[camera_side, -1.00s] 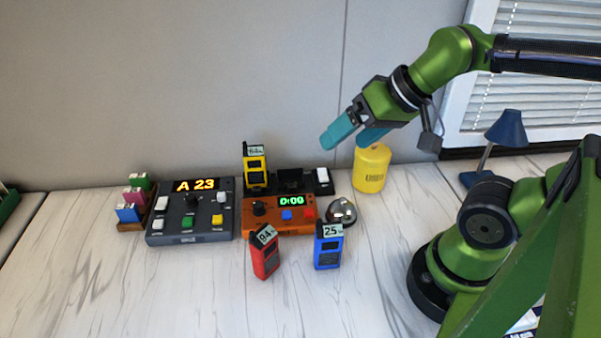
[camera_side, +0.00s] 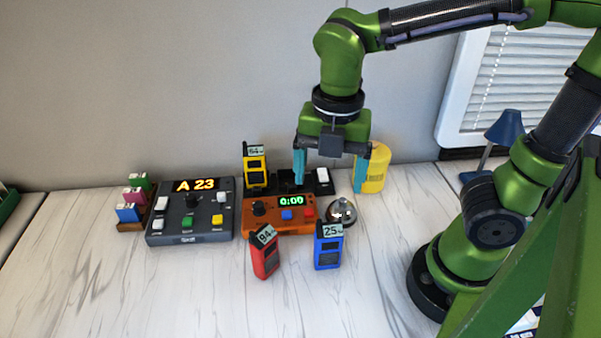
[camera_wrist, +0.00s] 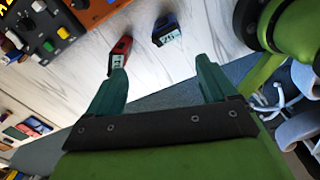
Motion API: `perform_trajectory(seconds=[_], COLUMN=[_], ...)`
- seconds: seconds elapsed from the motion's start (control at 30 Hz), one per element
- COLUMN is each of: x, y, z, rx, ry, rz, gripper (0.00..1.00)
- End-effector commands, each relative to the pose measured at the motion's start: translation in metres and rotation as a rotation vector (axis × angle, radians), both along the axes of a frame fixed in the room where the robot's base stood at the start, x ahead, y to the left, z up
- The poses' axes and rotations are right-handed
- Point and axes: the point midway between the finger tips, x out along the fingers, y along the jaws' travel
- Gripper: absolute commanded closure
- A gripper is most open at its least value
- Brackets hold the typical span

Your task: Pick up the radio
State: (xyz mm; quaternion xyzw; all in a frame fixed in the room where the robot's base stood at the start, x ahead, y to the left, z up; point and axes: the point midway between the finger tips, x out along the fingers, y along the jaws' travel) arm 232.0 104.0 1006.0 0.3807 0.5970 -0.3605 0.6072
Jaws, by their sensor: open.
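Three radios are in the side view. The yellow radio (camera_side: 255,167) stands upright in a dark dock behind the orange box. The red radio (camera_side: 265,257) stands slightly tilted on the table in front of that box. The blue radio (camera_side: 328,252) stands on the table to its right. In the wrist view, the red radio (camera_wrist: 120,52) and blue radio (camera_wrist: 166,33) show beyond the fingers. My gripper (camera_side: 329,180) is open and empty, pointing down above the table near the dock's right end; its fingers also show in the wrist view (camera_wrist: 160,85).
An orange box (camera_side: 283,223) with a green display and a grey panel (camera_side: 188,228) reading A 23 sit left. A silver bell (camera_side: 342,212) is below my gripper. A yellow canister (camera_side: 377,160) stands behind my right finger. The front table is clear.

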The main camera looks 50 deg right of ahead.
Motion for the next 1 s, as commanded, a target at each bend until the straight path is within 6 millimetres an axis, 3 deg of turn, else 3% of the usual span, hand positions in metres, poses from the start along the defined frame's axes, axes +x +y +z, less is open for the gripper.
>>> perform_trajectory(seconds=[0.13, 0.33, 0.8, 1.0], x=[-0.003, -0.005, -0.006, -0.005], y=[-0.003, -0.004, -0.004, -0.004], z=[0.003, -0.005, -0.099, -0.114], rx=[-0.021, -0.023, -0.022, -0.021], ry=[0.019, 0.029, 0.030, 0.026], rz=[0.224, 0.322, 0.320, 0.318], gripper=[0.15, 0.15, 0.15, 0.15])
